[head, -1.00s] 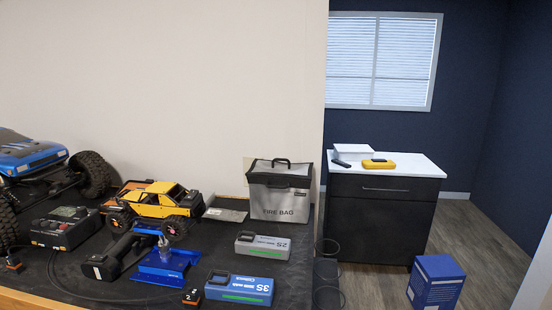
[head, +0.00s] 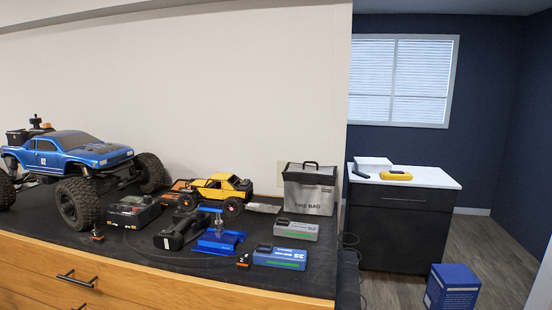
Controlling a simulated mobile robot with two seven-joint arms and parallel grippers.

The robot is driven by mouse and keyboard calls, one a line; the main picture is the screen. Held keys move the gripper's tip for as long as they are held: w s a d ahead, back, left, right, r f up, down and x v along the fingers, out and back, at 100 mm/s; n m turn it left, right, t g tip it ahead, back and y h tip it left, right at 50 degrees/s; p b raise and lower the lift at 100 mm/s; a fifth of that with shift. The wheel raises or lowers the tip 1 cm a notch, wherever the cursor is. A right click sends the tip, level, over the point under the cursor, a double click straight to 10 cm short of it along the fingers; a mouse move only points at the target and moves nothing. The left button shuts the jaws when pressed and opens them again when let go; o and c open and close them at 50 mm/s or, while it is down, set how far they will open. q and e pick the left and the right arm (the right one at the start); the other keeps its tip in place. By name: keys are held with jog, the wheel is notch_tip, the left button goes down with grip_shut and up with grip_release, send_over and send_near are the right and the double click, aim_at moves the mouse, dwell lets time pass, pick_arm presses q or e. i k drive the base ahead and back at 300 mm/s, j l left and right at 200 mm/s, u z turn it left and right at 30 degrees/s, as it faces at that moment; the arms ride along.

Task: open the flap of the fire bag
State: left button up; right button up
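The fire bag (head: 309,192) stands upright at the right end of the dark bench top, close to the wall. It is silver-grey with "FIRE BAG" printed on its front. A dark flap (head: 309,176) with a black handle lies across its top and looks closed. Neither of my grippers is in view.
In front of the bag lie a grey battery (head: 296,229) and a blue battery (head: 280,257). A blue stand (head: 219,238), a yellow crawler (head: 217,188), a charger (head: 133,211) and a large blue truck (head: 70,160) are to the left. A white-topped cabinet (head: 404,222) stands beyond the bench's right end.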

aim_at(300, 170)
jog(key=u, duration=1.4)
jog(key=l+u, duration=0.15)
jog(key=l, duration=0.2)
jog(key=k+l+u, duration=0.15)
jog(key=l, duration=0.2)
jog(key=k+l, duration=0.1)
jog(key=l, duration=0.35)
jog(key=k+l, duration=0.1)
jog(key=l, duration=0.3)
